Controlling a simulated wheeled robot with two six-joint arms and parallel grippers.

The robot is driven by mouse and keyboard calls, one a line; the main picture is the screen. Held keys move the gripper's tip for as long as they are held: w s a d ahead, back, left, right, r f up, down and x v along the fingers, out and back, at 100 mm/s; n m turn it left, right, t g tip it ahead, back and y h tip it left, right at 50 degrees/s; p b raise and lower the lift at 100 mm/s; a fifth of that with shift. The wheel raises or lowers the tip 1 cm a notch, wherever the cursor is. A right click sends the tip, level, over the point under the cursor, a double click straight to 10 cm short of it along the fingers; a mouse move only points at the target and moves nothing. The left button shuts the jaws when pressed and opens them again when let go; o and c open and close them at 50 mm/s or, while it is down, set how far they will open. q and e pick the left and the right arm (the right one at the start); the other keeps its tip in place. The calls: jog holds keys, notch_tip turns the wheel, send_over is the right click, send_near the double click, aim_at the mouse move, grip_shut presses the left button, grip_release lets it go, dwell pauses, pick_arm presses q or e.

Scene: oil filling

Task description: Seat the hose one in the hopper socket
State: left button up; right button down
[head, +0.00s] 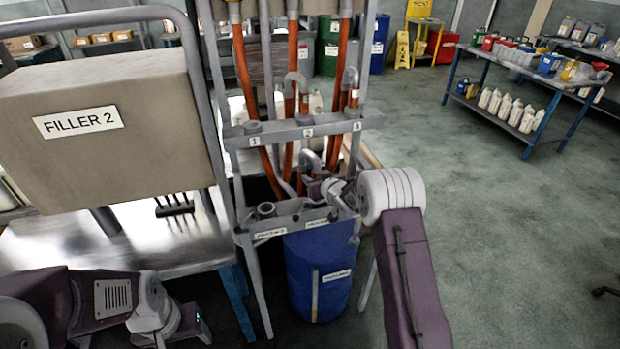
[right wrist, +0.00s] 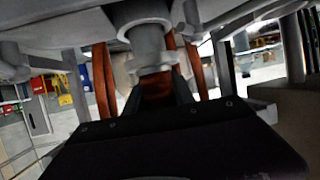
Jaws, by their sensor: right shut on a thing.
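Orange hoses hang from the filler frame through a grey bar with tags 1, 2 and 3; the hose at tag 1 (head: 243,72) is leftmost. My right gripper (head: 312,188) is behind the lower bracket, partly hidden. In the right wrist view it is shut on an orange hose (right wrist: 158,88) with a grey end fitting (right wrist: 153,58). The fitting points up at a grey round socket (right wrist: 143,14); whether it is inside cannot be told. The hose's number does not show. My left gripper (head: 188,334) is low at left, apart from the hoses, its fingers unclear.
A lower grey bracket (head: 266,211) with labelled cups stands in front of my right gripper. A blue drum (head: 318,262) is below it. The FILLER 2 box (head: 115,155) stands at left over a metal table (head: 140,240).

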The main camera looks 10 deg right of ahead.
notch_tip(320, 180, down, 2)
jog(key=shift+f+b, duration=0.15)
jog(key=shift+b, duration=1)
jog(key=c, duration=1)
grip_release()
jog(key=shift+o, duration=0.9)
jog(key=shift+s, duration=0.1)
jog(key=shift+s+d+b, duration=0.2)
jog(key=shift+s+d, duration=0.05)
jog(key=shift+s, duration=0.95)
jog(key=shift+s+d+b, duration=0.15)
jog(key=shift+s+d, duration=0.1)
jog(key=shift+s, duration=0.9)
